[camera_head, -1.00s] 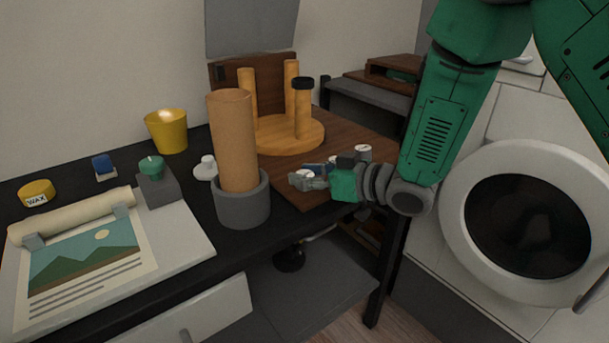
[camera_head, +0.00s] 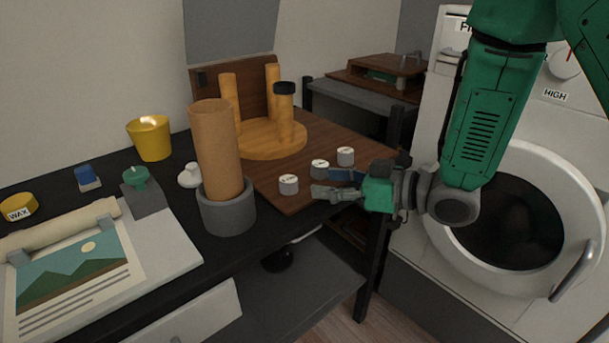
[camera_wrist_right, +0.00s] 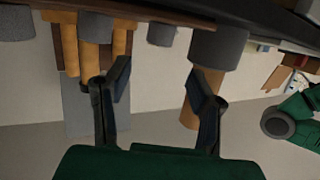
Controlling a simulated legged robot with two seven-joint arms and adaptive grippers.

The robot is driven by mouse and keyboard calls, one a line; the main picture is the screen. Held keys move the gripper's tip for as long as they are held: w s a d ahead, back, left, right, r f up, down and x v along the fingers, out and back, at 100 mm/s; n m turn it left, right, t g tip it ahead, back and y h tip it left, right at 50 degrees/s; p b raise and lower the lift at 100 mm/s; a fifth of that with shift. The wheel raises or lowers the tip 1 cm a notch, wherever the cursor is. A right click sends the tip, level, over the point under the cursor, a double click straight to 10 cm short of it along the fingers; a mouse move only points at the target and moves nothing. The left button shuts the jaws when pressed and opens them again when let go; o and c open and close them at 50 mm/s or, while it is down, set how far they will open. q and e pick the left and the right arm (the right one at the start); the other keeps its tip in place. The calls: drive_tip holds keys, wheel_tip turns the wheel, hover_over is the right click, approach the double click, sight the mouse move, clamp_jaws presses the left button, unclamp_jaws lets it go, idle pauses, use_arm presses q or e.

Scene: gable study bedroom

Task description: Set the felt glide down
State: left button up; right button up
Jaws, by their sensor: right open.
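Three small pale-topped grey felt glides stand upright on the brown board (camera_head: 268,182): a front one (camera_head: 288,184), a middle one (camera_head: 319,168) and a back one (camera_head: 345,156). My right gripper (camera_head: 328,183) is open and empty, just right of the front glide and apart from it. In the right wrist view my gripper's fingers (camera_wrist_right: 160,88) are spread, with nothing between them. The upturned round wooden stool (camera_head: 262,140) stands behind with its legs up; one leg has a dark cap (camera_head: 284,88). My left gripper is out of view.
A grey pot (camera_head: 228,212) holding a tall cardboard tube (camera_head: 217,145) stands left of the glides. A yellow cup (camera_head: 150,138), a green-knobbed block (camera_head: 145,192) and a poster (camera_head: 75,270) are farther left. A white washer (camera_head: 550,160) stands at right.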

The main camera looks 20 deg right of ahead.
drive_tip(key=s+d+f+m+g+h, duration=0.2)
drive_tip(key=s+f+h, duration=0.15)
drive_tip(key=f, duration=0.55)
drive_tip(key=s+d+f+m+g+h, duration=0.1)
drive_tip(key=s+f+m+h, duration=0.1)
drive_tip(key=s+f, duration=0.5)
drive_tip(key=s+d+f+m+g+h, duration=0.1)
drive_tip(key=s+f+g+h, duration=0.1)
drive_tip(key=s+f+g, duration=0.2)
drive_tip(key=s+d+f+m+g+h, duration=0.1)
drive_tip(key=s+f+g+h, duration=0.1)
drive_tip(key=s+f, duration=0.8)
drive_tip(key=s+g, duration=0.1)
drive_tip(key=s, duration=0.4)
drive_tip(key=shift+s+d+f+m+g, duration=0.2)
drive_tip(key=shift+d+f+m+g, duration=0.1)
drive_tip(key=shift+m+g, duration=0.1)
drive_tip(key=shift+r+h, duration=0.1)
drive_tip(key=shift+h, duration=0.15)
wheel_tip(320, 180, up, 5)
drive_tip(key=p, duration=0.5)
drive_tip(key=shift+w, duration=0.15)
